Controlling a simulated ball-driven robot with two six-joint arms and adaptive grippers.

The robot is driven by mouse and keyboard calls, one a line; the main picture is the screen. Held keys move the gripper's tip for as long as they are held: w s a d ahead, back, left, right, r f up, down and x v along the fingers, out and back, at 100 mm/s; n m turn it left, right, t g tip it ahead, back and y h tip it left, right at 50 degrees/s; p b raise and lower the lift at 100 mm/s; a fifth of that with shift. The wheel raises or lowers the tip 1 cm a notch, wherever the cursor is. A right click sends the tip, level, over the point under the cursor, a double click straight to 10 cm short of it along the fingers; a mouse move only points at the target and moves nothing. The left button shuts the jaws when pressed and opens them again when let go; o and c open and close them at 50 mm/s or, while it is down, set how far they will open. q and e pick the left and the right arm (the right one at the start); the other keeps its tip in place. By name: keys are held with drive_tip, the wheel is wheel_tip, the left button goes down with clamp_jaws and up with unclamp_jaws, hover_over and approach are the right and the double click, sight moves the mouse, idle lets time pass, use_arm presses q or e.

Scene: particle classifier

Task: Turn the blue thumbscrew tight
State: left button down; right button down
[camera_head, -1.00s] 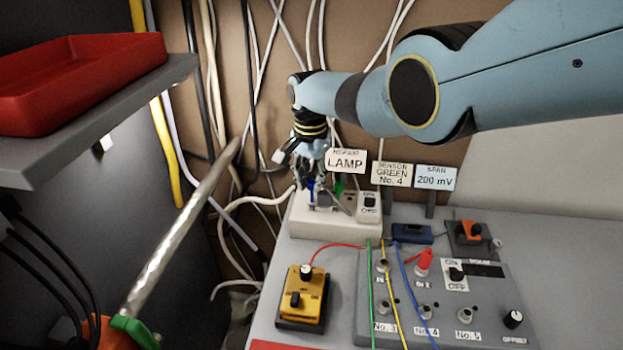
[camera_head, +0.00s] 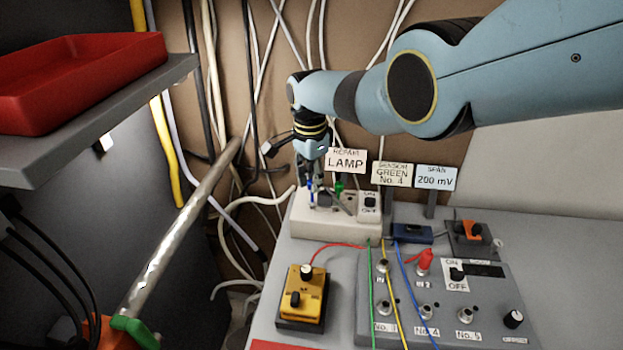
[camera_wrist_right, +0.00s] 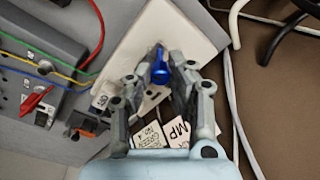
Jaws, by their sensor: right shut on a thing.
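The blue thumbscrew (camera_head: 310,192) stands on the left part of the cream lamp box (camera_head: 318,232) at the back of the bench. In the right wrist view the blue thumbscrew (camera_wrist_right: 160,68) shows between the fingertips. My right gripper (camera_head: 312,182) comes down on it from above, its fingers shut on the screw's head. The right gripper also shows in the right wrist view (camera_wrist_right: 160,72). How tight the screw sits cannot be told. My left gripper is not in view.
A green part (camera_head: 339,188) and an on/off switch (camera_head: 369,206) sit close to the right on the same box. The LAMP sign (camera_head: 345,161) stands close by the gripper. A yellow box (camera_head: 303,292) and a grey sensor panel (camera_head: 445,300) lie in front. Cables hang behind.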

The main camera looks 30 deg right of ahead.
sight(310, 184)
drive_tip(key=c, duration=1.2)
unclamp_jaws()
drive_tip(key=r, duration=1.2)
drive_tip(key=shift+s+a, duration=0.1)
drive_tip(key=shift+a, duration=0.15)
